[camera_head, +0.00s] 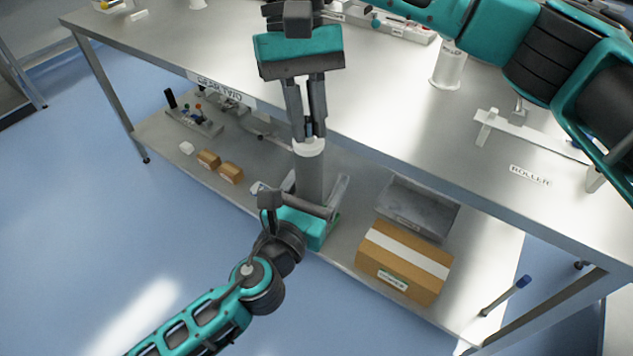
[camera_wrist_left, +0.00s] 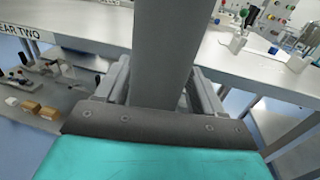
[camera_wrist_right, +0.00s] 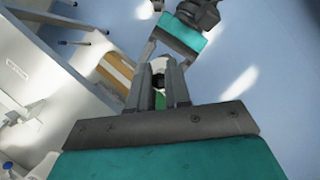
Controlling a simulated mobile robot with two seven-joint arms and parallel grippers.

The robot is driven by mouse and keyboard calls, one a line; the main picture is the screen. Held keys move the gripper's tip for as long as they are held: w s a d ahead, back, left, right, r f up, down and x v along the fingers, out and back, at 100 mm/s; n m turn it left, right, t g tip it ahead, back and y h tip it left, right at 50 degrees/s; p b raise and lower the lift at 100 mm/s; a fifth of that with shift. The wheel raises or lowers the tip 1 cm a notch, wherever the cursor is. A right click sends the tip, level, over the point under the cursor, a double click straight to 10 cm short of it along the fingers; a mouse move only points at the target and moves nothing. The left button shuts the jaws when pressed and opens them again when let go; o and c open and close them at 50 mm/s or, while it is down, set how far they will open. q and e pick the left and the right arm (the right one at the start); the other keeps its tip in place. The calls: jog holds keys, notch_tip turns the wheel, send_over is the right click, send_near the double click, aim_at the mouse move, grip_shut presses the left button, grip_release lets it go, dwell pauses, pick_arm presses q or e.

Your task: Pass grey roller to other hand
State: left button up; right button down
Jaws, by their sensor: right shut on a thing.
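The grey roller (camera_head: 309,178) hangs nearly upright in front of the table edge, with a white collar (camera_head: 308,147) near its top. My right gripper (camera_head: 309,132) points down from above and is shut on the roller's top end. My left gripper (camera_head: 314,192) is below, pointing up, with its fingers apart on either side of the roller's lower part. In the left wrist view the roller (camera_wrist_left: 164,50) fills the space between the spread fingers, and a gap shows beside it. The right wrist view shows the right fingers (camera_wrist_right: 160,75) close together; the roller is mostly hidden there.
The metal table (camera_head: 385,120) stands just behind the roller. A white stand (camera_head: 525,135) beside a ROLLER label (camera_head: 530,175) is on its right. The lower shelf holds a cardboard box (camera_head: 405,262), a grey bin (camera_head: 418,208) and small brown boxes (camera_head: 230,172). The floor at left is clear.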

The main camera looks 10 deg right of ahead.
pick_arm(q)
jog(key=shift+s+d, duration=0.1)
jog(key=c, duration=1.1)
jog(key=shift+r, duration=0.1)
pick_arm(e)
jog(key=c, duration=1.5)
grip_release()
jog(key=o, duration=0.5)
